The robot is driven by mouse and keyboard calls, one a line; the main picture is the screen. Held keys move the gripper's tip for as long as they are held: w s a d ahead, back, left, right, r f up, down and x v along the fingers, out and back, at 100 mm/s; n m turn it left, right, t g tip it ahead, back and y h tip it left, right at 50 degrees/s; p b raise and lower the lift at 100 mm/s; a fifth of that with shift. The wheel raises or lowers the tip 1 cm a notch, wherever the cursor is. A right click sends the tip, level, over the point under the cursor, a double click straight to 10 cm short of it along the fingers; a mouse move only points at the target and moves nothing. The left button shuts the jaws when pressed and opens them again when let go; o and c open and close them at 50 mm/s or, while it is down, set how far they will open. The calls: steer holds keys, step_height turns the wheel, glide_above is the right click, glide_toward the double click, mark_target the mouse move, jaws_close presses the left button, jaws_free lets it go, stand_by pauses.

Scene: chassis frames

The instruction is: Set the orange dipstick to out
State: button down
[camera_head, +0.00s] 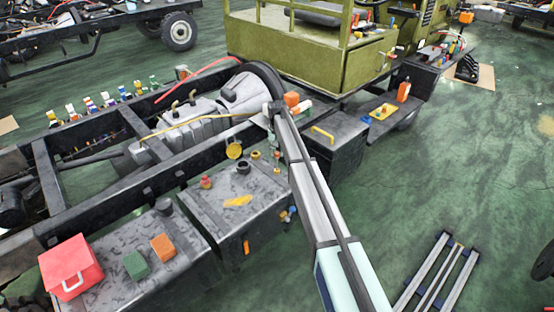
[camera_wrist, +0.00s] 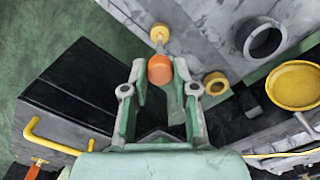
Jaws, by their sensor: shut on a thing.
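The orange dipstick handle (camera_wrist: 160,69) shows between my fingertips in the wrist view. My gripper (camera_wrist: 159,84) is shut on it. A yellow round collar (camera_wrist: 159,32) lies just beyond the handle, on the edge of the grey tank. How far the dipstick stands out of its tube cannot be told. In the head view a small orange and yellow piece (camera_head: 277,168), which looks like the dipstick, stands at the tank's right edge, left of my arm.
Close by on the tank are a black filler neck (camera_wrist: 265,38), a small yellow ring (camera_wrist: 215,83) and a round yellow cap (camera_wrist: 295,85). A dark box with a yellow handle (camera_head: 322,133) stands to the right.

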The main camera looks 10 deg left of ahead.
mark_target(277, 152)
steer(key=shift+r, duration=0.75)
steer(key=c, duration=0.9)
jaws_free()
step_height(277, 152, up, 12)
steer(key=shift+w, duration=0.1)
